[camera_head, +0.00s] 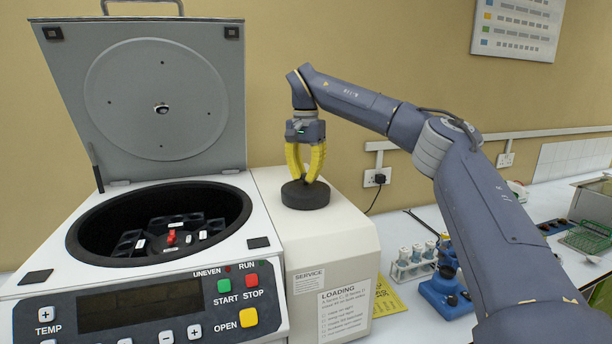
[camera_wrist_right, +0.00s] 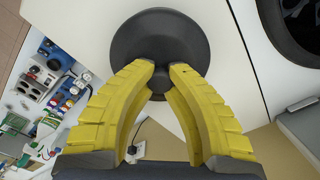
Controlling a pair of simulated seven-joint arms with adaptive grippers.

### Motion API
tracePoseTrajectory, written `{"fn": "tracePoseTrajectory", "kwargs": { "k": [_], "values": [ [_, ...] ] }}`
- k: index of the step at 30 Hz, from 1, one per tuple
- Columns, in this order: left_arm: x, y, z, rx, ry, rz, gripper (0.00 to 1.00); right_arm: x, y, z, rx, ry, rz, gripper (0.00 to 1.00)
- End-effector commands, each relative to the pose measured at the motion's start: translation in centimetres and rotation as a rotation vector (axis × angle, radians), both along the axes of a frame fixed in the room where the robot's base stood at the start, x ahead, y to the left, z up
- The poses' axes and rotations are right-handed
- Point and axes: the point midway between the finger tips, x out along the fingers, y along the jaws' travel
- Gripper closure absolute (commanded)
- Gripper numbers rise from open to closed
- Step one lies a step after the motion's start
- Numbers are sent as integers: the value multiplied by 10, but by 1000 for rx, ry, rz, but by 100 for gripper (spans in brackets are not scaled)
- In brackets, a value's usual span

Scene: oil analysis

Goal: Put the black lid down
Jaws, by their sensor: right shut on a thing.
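The black lid (camera_head: 305,197) is a thick round disc with a central knob. It is at the top of the white cabinet (camera_head: 340,222) to the right of the centrifuge, and appears to rest flat on it. My right gripper (camera_head: 305,178) points down at the lid from above, its yellow fingers shut on the knob. In the right wrist view the lid (camera_wrist_right: 158,40) lies under the fingertips, with the knob between them. My left gripper is not in view.
The centrifuge (camera_head: 120,295) stands open at left, its hinged cover (camera_head: 215,100) raised and a red-capped item (camera_head: 171,237) in the rotor. A tube rack (camera_head: 413,262) and a blue device (camera_head: 447,290) stand on the bench at right. The cabinet top around the lid is clear.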

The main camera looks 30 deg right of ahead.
Motion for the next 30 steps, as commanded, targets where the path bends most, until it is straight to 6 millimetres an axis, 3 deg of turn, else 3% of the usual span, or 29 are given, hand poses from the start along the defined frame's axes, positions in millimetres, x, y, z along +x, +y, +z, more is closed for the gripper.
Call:
{"fn": "tracePoseTrajectory", "kwargs": {
  "k": [2,3,8,20,30],
  "values": [
    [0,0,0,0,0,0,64,0,0,-1,0,0,0,100],
    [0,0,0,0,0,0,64,0,0,-1,0,0,0,83],
    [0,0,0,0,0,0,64,0,0,-1,-1,1,0,65],
    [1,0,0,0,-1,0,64,0,0,7,-1,0,0,65],
    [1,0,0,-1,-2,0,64,0,0,61,-3,-3,-3,65]
  ]
}}
